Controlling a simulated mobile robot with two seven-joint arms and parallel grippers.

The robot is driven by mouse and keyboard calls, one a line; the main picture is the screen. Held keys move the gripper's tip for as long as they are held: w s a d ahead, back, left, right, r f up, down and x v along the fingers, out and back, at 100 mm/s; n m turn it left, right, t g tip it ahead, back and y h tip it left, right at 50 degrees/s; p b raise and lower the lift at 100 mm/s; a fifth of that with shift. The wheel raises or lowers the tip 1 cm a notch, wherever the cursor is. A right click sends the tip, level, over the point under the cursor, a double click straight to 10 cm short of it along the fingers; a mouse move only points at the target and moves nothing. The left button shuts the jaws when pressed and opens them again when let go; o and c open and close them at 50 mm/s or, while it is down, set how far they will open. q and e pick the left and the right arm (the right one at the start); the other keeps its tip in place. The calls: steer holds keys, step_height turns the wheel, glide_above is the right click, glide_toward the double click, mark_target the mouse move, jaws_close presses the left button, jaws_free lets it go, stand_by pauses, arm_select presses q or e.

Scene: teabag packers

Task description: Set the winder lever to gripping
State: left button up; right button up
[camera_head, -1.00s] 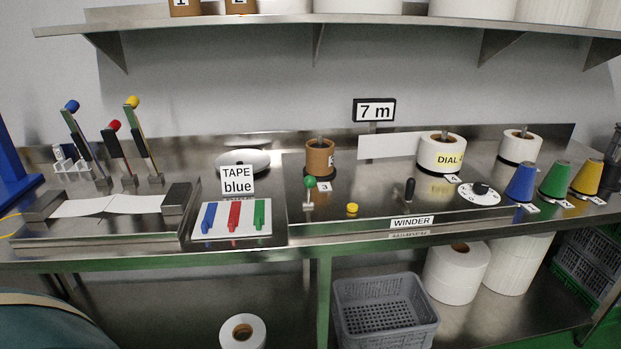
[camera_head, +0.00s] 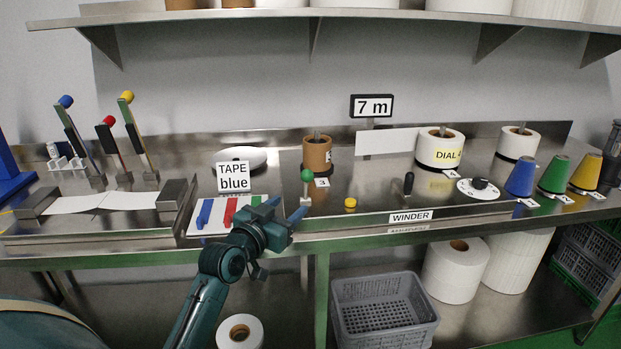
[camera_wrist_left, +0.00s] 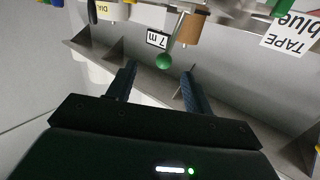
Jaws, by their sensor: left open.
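A short lever with a green ball knob (camera_head: 307,175) stands on the steel winder top, in front of the brown core (camera_head: 317,153). A black-handled lever (camera_head: 408,183) stands further right, behind the WINDER label (camera_head: 410,217). My left gripper (camera_head: 288,208) is open and empty, just in front of and left of the green-knobbed lever. In the left wrist view, which looks upside down, the green knob (camera_wrist_left: 164,61) appears between the open fingers (camera_wrist_left: 158,72), beyond their tips; contact does not show. My right gripper is out of view.
A yellow button (camera_head: 350,203) sits right of the green-knobbed lever. The dial (camera_head: 466,190) and coloured cones (camera_head: 521,178) are further right.

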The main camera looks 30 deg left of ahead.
mark_target(307, 185)
arm_select(q)
steer(key=w, duration=0.4)
steer(key=w+a+r, duration=0.1)
steer(key=w, duration=0.4)
steer(key=w+r, duration=0.1)
steer(key=w, duration=0.3)
steer(key=shift+w+a+p, duration=0.15)
steer(key=shift+w+p, duration=0.15)
steer(key=shift+w, duration=0.1)
steer(key=shift+c, duration=0.5)
jaws_close()
